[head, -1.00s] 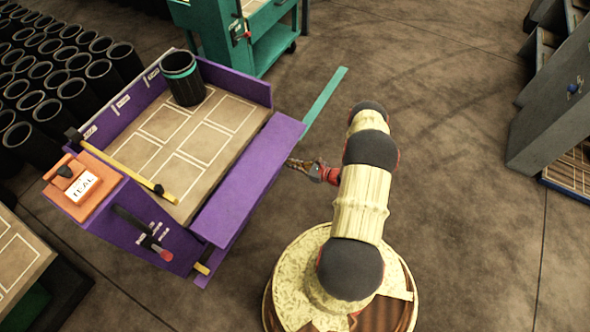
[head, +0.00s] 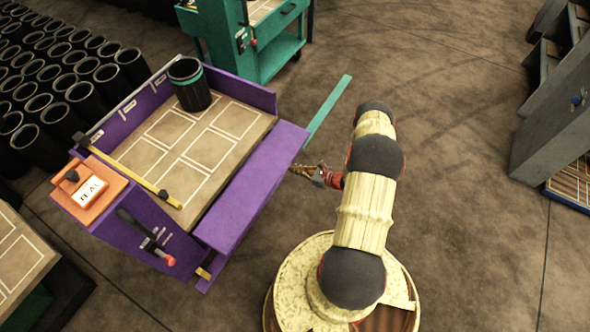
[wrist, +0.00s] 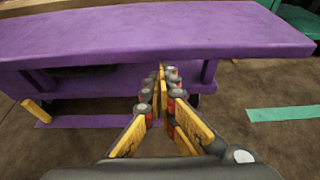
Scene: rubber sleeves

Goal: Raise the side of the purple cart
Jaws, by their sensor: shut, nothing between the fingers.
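The purple cart (head: 180,230) stands left of my arm, with a tan top marked with white rectangles. Its side panel (head: 252,188) is folded down to a ledge along the cart's right edge. The panel also shows in the wrist view (wrist: 150,32), spanning the upper part. My gripper (head: 294,169) is shut and empty, close to the panel's outer edge towards its far end. In the wrist view the fingertips (wrist: 161,70) point at the cart, just below the panel's near edge. I cannot tell whether they touch it.
A dark cup with a teal band (head: 190,85) stands on the cart's far corner. A yellow bar (head: 135,177) lies across its left part. A teal cart (head: 265,50) stands behind. Several black tubes (head: 75,100) stand at left.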

